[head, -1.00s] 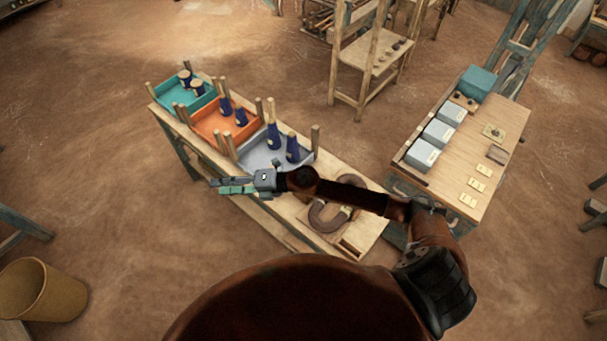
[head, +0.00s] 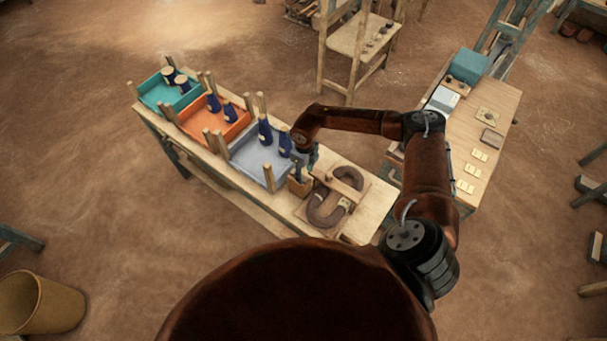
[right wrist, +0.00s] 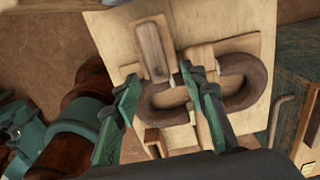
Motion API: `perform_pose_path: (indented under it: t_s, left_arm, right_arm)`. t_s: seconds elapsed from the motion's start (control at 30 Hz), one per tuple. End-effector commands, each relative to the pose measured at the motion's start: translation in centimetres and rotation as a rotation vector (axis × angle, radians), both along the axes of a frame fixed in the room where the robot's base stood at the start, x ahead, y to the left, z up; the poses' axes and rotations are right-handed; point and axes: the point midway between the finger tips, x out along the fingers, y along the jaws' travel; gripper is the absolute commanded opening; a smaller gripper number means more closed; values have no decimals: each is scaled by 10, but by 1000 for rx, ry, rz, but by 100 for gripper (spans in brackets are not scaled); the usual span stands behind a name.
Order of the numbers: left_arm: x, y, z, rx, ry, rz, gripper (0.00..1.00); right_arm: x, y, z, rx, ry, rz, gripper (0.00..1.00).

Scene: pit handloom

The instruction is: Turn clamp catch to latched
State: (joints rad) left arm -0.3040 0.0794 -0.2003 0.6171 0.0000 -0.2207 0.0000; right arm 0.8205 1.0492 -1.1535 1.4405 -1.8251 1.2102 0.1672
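A pale board on the bench carries a dark U-shaped piece (head: 328,208), which also shows in the right wrist view (right wrist: 254,78). A short wooden bar (right wrist: 152,48), which looks like the clamp catch, lies on the board beside it. I cannot read its latch setting. My right gripper (right wrist: 160,78) is open, its green fingers apart over the board with the bar's lower end between them in the picture; contact is not clear. In the head view my right arm mostly hides the gripper (head: 309,160). Teal and brown parts (right wrist: 22,125) at the left may be my left arm and gripper.
Teal (head: 155,99), orange (head: 192,128) and grey (head: 246,157) trays with blue bottle-shaped pieces and upright posts stand left along the bench. A small wooden holder (head: 299,186) is close to my right gripper. A cabinet (head: 503,112) stands to the right.

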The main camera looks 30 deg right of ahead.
Motion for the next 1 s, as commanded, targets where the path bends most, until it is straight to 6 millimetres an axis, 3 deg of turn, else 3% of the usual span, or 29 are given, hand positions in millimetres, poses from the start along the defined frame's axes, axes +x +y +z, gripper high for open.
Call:
perform_pose_path:
  t_s: [0.2, 0.53, 1.0]
  left_arm:
    - [2, 0, 6, 1, -3, 0, 54]
    - [8, 0, 6, 0, -10, -1, 54]
    - [7, 0, 6, 0, -10, -1, 54]
  right_arm:
    - [0, 2, -21, 3, 1, 1, 39]
    - [1, 3, -25, 3, 0, 4, 38]
    - [1, 3, -25, 3, 0, 3, 6]
